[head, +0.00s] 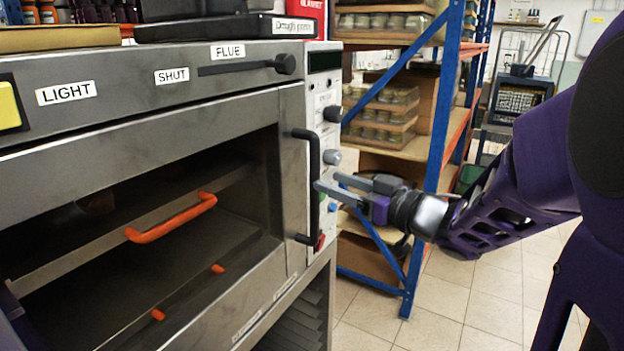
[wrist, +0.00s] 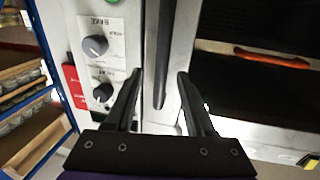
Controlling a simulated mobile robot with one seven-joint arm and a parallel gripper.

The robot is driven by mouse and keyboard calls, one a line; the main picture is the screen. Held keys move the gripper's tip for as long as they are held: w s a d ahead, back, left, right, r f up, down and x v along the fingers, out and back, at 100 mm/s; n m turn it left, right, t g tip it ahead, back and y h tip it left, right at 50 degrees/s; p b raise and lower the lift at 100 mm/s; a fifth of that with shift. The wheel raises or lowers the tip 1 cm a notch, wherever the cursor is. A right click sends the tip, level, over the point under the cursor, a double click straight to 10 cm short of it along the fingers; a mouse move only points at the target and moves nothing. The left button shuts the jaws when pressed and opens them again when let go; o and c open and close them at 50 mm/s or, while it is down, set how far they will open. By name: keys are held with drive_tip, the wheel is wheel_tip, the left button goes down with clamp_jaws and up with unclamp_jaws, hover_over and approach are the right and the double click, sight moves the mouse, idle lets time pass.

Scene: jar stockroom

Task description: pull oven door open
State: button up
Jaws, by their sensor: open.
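The oven door (head: 291,180) is a grey metal frame around a dark window, and it looks shut against the oven front. Its upright black handle (head: 313,190) is at the door's right side. My gripper (head: 328,186) comes in from the right at the handle, with its fingers apart. In the wrist view, the black handle (wrist: 164,50) runs down between the two open fingertips (wrist: 159,74). I cannot tell whether the fingers touch it. An orange handle (head: 172,217) shows inside the dark window.
A control panel with knobs (head: 332,114) is just right of the handle. A blue-framed shelf (head: 440,130) with trays of jars stands behind my gripper. Tiled floor (head: 460,305) is free at the lower right. Boxes sit on the oven top.

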drive_tip(key=x, duration=0.5)
drive_tip(key=shift+a+r+b, duration=0.15)
drive_tip(key=shift+a+b, duration=0.1)
drive_tip(key=shift+b, duration=0.1)
clamp_jaws()
idle(1.1)
